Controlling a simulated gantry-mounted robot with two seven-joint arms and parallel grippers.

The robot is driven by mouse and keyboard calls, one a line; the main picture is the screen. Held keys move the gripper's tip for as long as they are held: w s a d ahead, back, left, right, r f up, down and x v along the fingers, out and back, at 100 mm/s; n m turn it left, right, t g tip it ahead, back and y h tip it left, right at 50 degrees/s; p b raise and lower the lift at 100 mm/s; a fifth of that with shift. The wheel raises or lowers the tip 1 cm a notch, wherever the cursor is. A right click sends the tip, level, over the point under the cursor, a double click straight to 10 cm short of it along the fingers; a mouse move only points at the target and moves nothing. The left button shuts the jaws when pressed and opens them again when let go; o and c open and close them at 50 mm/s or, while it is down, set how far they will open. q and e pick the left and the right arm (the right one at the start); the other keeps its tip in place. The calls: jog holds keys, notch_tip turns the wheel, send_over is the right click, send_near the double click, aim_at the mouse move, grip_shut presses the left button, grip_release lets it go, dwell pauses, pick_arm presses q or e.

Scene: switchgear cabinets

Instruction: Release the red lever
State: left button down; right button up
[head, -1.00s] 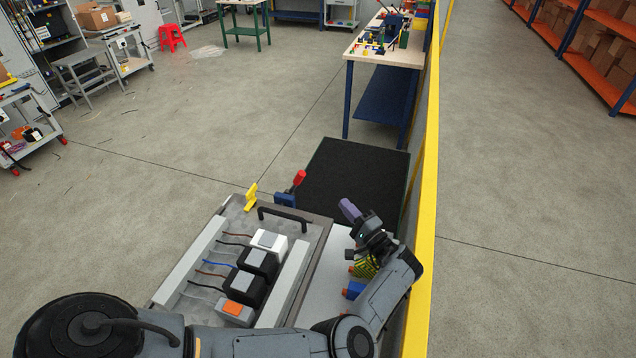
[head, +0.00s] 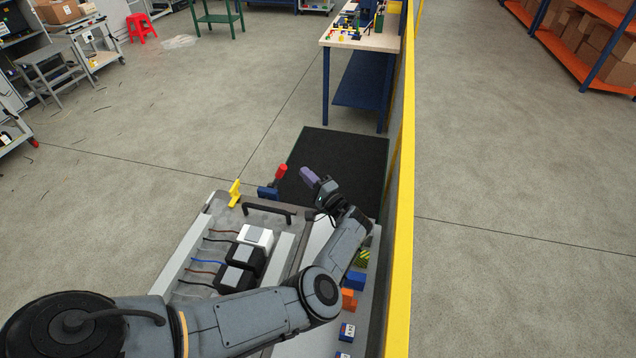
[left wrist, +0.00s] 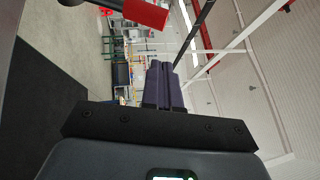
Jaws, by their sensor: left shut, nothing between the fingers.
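The red lever (head: 280,172) is a red-tipped handle on a blue base (head: 267,193) at the far edge of the grey panel. In the left wrist view the red grip (left wrist: 145,12) shows at the top edge, above and left of my fingers. My left gripper (head: 306,174) is shut and empty, a little to the right of the lever and apart from it. Its purple fingers (left wrist: 165,85) lie together in the left wrist view. My right gripper is not in view.
A yellow lever (head: 234,193) and a black handle (head: 268,209) stand on the panel (head: 214,222) near the red lever. White and black modules with wires lie nearer. A yellow barrier (head: 401,200) runs along the right. A dark mat (head: 345,165) lies beyond.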

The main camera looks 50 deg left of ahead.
aim_at(278, 177)
pick_arm(q)
jog(key=s+a+p, duration=0.2)
jog(key=shift+s+r, duration=0.4)
jog(key=shift+r, duration=0.1)
